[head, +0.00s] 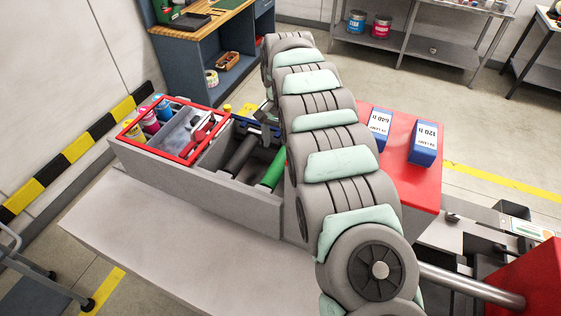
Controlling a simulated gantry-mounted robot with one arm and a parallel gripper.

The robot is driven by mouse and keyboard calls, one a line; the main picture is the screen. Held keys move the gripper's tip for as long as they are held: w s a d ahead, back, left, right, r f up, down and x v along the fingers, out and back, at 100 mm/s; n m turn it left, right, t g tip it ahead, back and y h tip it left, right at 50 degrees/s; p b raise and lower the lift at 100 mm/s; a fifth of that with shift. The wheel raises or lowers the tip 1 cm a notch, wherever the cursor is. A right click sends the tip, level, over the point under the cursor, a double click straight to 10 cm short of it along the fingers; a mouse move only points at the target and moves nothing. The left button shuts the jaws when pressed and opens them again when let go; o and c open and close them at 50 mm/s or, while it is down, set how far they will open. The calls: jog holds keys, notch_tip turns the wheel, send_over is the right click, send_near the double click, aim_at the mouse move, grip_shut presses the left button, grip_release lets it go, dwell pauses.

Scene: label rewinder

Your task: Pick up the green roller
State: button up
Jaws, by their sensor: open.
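The green roller (272,172) lies slanted in the right compartment of a grey box (220,196). Its right end lies close to my arm's outline in the picture. A black roller (241,155) lies to its left, roughly parallel. My gripper (262,130) is partly hidden behind my large segmented arm; its dark parts show at the back of the box, beyond the rollers. The gripper is open and apart from the green roller, as far as I can see. Its fingertips are hard to make out.
Blue-and-white cartons (424,143) stand on a red surface (428,187) to the right. The pale tabletop (150,235) in front is clear. A workbench (205,45) stands behind.

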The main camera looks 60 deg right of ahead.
aim_at(278, 164)
notch_tip(278, 164, down, 4)
jog(key=shift+a+r+p, duration=0.1)
jog(key=shift+a+p, duration=0.05)
jog(key=shift+p, duration=0.25)
jog(key=shift+w+f+p, duration=0.15)
jog(key=shift+f+p, duration=0.15)
jog(key=shift+f, duration=0.15)
jog(key=f, duration=0.2)
jog(key=f+p, duration=0.1)
jog(key=shift+w+a+f, duration=0.25)
jog(key=shift+a, duration=0.05)
jog(key=shift+f, duration=0.55)
jog(key=shift+c, duration=0.3)
jog(key=shift+d, duration=0.1)
grip_shut()
jog(key=shift+s+r, duration=0.1)
